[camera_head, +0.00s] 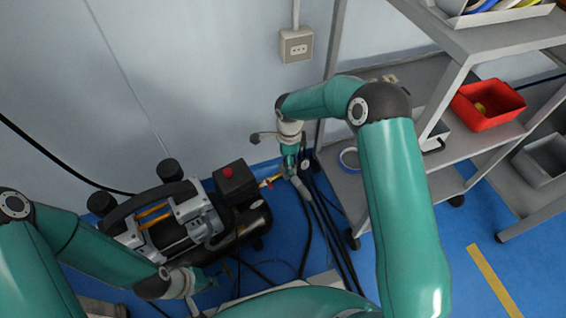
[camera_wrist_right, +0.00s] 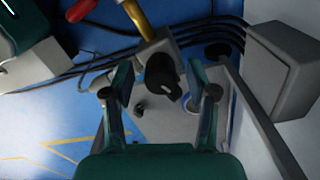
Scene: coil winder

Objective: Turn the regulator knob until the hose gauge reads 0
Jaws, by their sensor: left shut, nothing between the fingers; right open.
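The black regulator knob (camera_wrist_right: 163,76), with a small light mark on it, sits on a grey body in the right wrist view. My right gripper (camera_wrist_right: 160,88) is open, with one finger on each side of the knob. I cannot tell whether either finger touches it. In the head view my right gripper (camera_head: 290,165) points down at the brass fitting (camera_head: 270,181) and hoses, and hides the knob. My left gripper (camera_head: 212,281) is shut and empty, low by the compressor (camera_head: 170,222). I cannot make out a gauge reading in either view.
The compressor has a black box with a red button (camera_head: 228,172). A grey shelf rack (camera_head: 340,190) stands close to the right of my right gripper, with a red bin (camera_head: 487,106) on it. A socket box (camera_head: 296,46) is on the wall. Black hoses run along the blue floor.

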